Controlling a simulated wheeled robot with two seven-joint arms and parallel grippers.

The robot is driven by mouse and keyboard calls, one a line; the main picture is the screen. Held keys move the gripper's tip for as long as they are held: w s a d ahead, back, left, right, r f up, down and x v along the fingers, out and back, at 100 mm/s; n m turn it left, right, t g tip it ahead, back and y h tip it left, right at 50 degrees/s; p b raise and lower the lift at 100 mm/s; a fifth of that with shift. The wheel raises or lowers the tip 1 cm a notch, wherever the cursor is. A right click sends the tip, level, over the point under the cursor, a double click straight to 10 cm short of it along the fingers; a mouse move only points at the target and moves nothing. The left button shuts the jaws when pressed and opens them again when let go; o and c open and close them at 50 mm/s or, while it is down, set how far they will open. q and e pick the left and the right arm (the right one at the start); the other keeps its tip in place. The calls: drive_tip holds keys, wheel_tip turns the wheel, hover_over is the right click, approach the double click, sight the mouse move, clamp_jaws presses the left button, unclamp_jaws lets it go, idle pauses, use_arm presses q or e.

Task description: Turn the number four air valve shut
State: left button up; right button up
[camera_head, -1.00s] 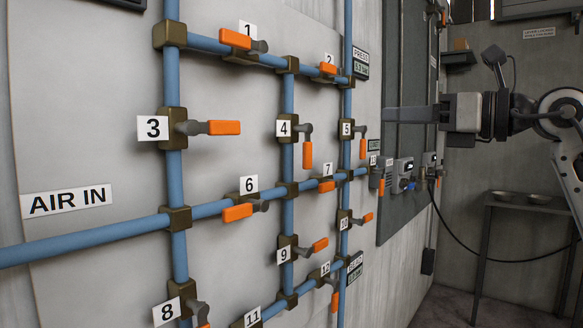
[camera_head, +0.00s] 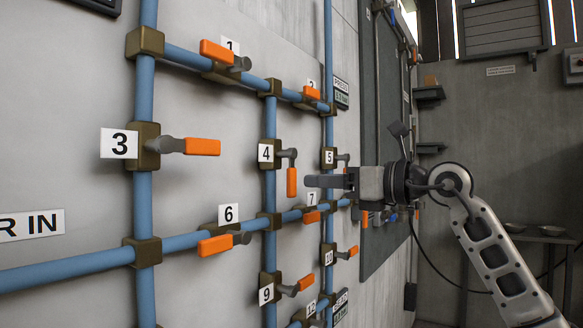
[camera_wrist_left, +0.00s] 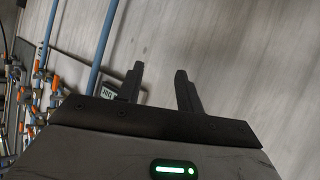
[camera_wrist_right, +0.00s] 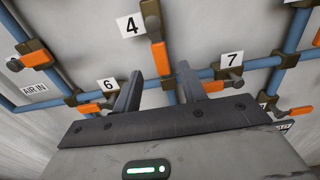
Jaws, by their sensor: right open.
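The number four valve has a white "4" label (camera_head: 265,152) and a grey lever with an orange handle (camera_head: 292,182) hanging down beside the vertical blue pipe. My right gripper (camera_head: 308,181) is just right of this handle in the head view, its fingers pointing left toward it. In the right wrist view, the orange handle (camera_wrist_right: 161,58) lies between the two spread fingertips of the right gripper (camera_wrist_right: 158,70); I cannot tell whether they touch. The right gripper is open. My left gripper (camera_wrist_left: 155,75) shows only in its wrist view, open and empty.
Valve 7 (camera_head: 312,217) sits below the right gripper and valve 5 (camera_head: 341,157) above it. Valve 6 (camera_head: 215,244) and valve 9 (camera_head: 297,287) are lower. Blue pipes (camera_head: 75,275) stand out from the panel. A shelf with bowls (camera_head: 515,227) stands at the right.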

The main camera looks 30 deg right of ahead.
sight(294, 180)
drive_tip(key=p+x, duration=0.1)
drive_tip(key=x, duration=0.6)
drive_tip(key=shift+w+p, duration=0.3)
drive_tip(key=shift+p, duration=0.1)
drive_tip(key=shift+a, duration=0.1)
clamp_jaws()
